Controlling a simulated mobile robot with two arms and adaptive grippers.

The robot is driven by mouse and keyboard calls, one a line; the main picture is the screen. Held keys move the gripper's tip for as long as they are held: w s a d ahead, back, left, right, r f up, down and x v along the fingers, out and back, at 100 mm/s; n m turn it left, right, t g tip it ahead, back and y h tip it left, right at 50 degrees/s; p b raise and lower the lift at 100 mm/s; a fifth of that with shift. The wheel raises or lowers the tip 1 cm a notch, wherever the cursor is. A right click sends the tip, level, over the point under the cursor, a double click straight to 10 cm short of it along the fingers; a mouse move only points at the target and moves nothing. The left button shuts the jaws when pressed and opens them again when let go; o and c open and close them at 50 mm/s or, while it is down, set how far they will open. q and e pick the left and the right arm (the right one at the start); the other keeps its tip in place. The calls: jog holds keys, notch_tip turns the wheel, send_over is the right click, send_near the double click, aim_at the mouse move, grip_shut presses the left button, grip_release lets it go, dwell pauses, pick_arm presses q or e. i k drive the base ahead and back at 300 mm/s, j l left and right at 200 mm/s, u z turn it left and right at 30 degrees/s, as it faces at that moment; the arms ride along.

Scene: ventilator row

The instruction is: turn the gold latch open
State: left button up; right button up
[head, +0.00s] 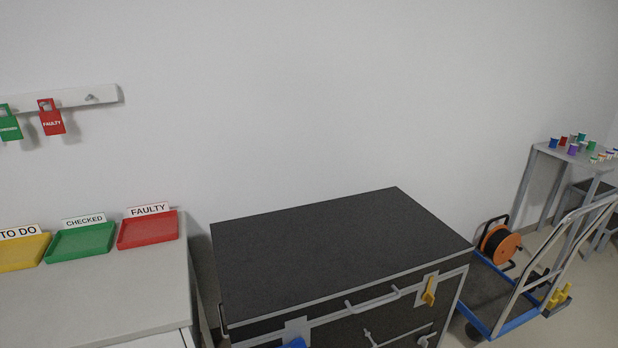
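The gold latch (429,291) is a yellow-gold lever on a light grey plate. It sits on the upper right of the front of a black case with grey edges (335,250). The lever stands roughly upright, leaning slightly. A blue piece (294,343) shows below another grey plate on the left of the front, cut off by the bottom edge. A grey handle (372,299) is between the two plates. Neither of my grippers is in view.
A grey counter (100,295) at left bears yellow, green (82,242) and red trays. At right stand a blue-framed trolley (490,325), an orange cable reel (499,246) and a small table with coloured spools (572,149). The case top is clear.

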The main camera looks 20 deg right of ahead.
aim_at(427, 296)
jog(key=l+z, duration=0.1)
jog(key=z, duration=0.35)
jog(key=i+z, duration=0.15)
jog(key=z, duration=0.3)
jog(key=l+z, duration=0.1)
jog(key=z, duration=0.4)
jog(key=i+j, duration=0.05)
